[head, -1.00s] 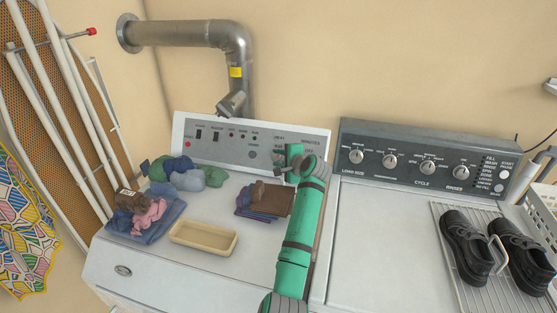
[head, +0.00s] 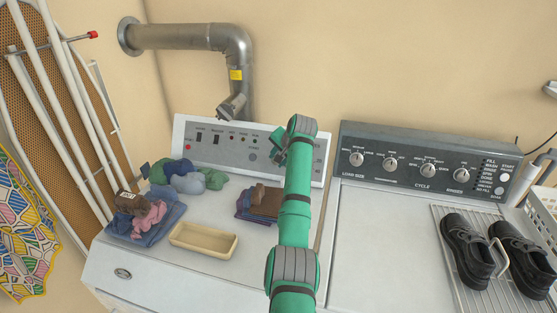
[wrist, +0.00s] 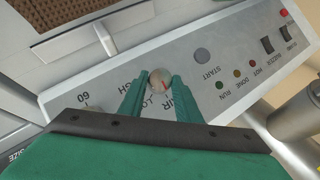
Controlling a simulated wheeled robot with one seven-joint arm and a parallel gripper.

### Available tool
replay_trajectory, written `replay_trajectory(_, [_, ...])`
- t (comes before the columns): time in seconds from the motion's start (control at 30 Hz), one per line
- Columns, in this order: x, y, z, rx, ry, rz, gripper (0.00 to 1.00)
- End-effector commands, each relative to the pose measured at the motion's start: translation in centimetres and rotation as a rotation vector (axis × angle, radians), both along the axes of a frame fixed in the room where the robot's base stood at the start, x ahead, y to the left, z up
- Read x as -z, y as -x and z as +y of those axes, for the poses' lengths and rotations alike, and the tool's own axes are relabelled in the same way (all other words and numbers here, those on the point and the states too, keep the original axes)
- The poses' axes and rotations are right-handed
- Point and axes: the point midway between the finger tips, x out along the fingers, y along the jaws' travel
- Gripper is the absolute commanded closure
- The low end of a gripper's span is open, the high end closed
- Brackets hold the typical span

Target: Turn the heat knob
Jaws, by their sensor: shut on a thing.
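The heat knob (wrist: 160,77) is a small round grey knob with a red mark on its face. It sits on the white dryer's control panel (wrist: 215,95), among labels reading HIGH, LOW and AIR. My gripper (wrist: 158,84) is shut on the knob, with one green finger on each side of it. In the head view my gripper (head: 277,152) is at the panel's right half, and my arm hides the knob there. The panel (head: 225,150) stands at the back of the dryer.
A round START button (wrist: 202,56), several small lights and switches are beside the knob. Folded clothes (head: 150,215), a tan tray (head: 203,239) and a brown item (head: 266,200) lie on the dryer top. The washer (head: 375,240) at right holds black shoes (head: 468,250) on a rack.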

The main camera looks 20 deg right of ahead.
Motion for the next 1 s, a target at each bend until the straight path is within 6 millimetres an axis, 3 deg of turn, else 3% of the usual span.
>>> replay_trajectory(0.7, [0.13, -0.01, 0.03, -0.038, 0.055, 0.041, 0.92])
replay_trajectory(0.73, [0.13, -0.01, 0.03, -0.038, 0.055, 0.041, 0.65])
replay_trajectory(1.0, [0.03, -0.05, 0.05, -0.038, 0.055, 0.039, 0.62])
